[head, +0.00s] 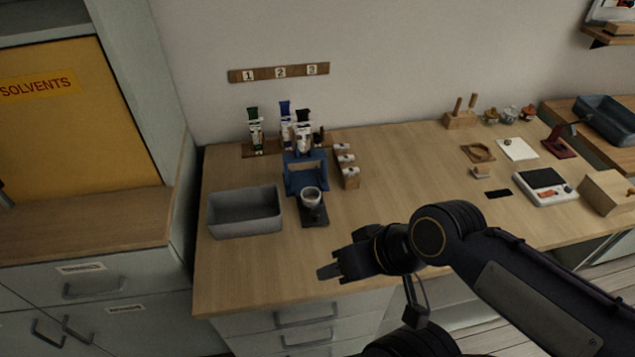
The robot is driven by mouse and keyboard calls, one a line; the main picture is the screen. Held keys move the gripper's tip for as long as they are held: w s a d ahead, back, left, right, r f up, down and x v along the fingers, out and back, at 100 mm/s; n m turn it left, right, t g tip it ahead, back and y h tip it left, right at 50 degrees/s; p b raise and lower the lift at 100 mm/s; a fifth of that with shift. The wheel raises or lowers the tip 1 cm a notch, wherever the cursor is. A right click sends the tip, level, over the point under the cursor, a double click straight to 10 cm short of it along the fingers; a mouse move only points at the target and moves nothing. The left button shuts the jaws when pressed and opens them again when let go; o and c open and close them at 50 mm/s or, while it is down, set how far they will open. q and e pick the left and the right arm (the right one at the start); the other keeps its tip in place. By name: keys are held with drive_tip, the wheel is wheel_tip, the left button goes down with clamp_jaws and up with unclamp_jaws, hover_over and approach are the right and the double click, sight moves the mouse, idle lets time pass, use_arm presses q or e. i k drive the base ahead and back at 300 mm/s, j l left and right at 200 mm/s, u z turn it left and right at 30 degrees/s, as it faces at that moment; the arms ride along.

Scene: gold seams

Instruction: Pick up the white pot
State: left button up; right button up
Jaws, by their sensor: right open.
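A row of small pots stands at the back right of the wooden bench. The middle one is a pale whitish pot (509,114), between a yellowish pot (490,116) and a reddish pot (528,112); they are small in view. My right gripper (327,272) is open and empty over the bench's front edge, pointing left, far from these pots. My left gripper is out of view.
A pale cup (311,197) sits on a dark stand before a blue holder (305,173). A grey bin (244,212) is left of it. A wooden peg block (460,119) stands left of the pots; a white card (517,149) lies before them. The bench's middle is clear.

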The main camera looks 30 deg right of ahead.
sight(311, 196)
drive_tip(key=z, duration=1.05)
